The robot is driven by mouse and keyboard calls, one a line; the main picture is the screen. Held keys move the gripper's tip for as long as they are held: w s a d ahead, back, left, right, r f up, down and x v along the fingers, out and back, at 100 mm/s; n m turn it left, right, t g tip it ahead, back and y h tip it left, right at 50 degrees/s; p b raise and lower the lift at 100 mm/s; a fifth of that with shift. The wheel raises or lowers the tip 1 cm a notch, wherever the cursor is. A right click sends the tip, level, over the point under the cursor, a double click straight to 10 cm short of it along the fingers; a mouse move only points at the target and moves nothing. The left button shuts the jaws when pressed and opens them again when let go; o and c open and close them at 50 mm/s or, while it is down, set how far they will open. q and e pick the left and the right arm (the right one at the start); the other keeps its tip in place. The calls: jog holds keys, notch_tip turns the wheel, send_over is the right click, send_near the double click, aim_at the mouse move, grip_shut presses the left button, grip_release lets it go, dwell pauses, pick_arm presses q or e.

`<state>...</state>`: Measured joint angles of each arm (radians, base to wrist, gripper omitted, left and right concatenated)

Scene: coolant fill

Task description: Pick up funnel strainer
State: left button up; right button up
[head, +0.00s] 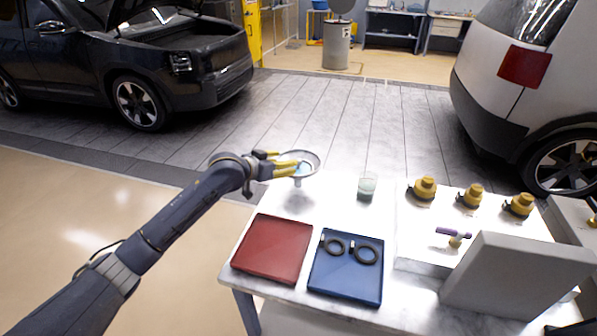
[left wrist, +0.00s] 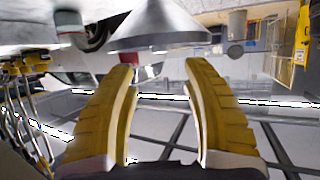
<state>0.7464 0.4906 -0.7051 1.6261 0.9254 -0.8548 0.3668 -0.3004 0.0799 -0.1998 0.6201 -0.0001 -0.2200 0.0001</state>
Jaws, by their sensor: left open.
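The funnel strainer (head: 312,159) is a metal cone with a wide round rim, at the table's far left edge in the head view. In the left wrist view the cone (left wrist: 160,28) shows at the top, beyond the fingertips. My left gripper (head: 292,167) is at the funnel in the head view, its yellow fingers overlapping the near side of it. In the left wrist view my left gripper (left wrist: 160,75) is open, with a clear gap between the fingers and nothing held there. I cannot tell whether a finger touches the funnel. My right gripper is not in view.
A clear cup (head: 367,186) stands right of the funnel. A red pad (head: 272,249) and a blue pad (head: 345,278) with two black rings lie in front. Several yellow caps (head: 424,188), a purple-handled tool (head: 453,232) and a grey panel (head: 515,275) are at the right.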

aim_at(298, 159)
pick_arm(q)
jog(key=shift+x, duration=4.4)
jog(key=shift+s+f, duration=0.1)
jog(key=shift+f, duration=0.05)
jog(key=shift+c, duration=0.6)
grip_shut()
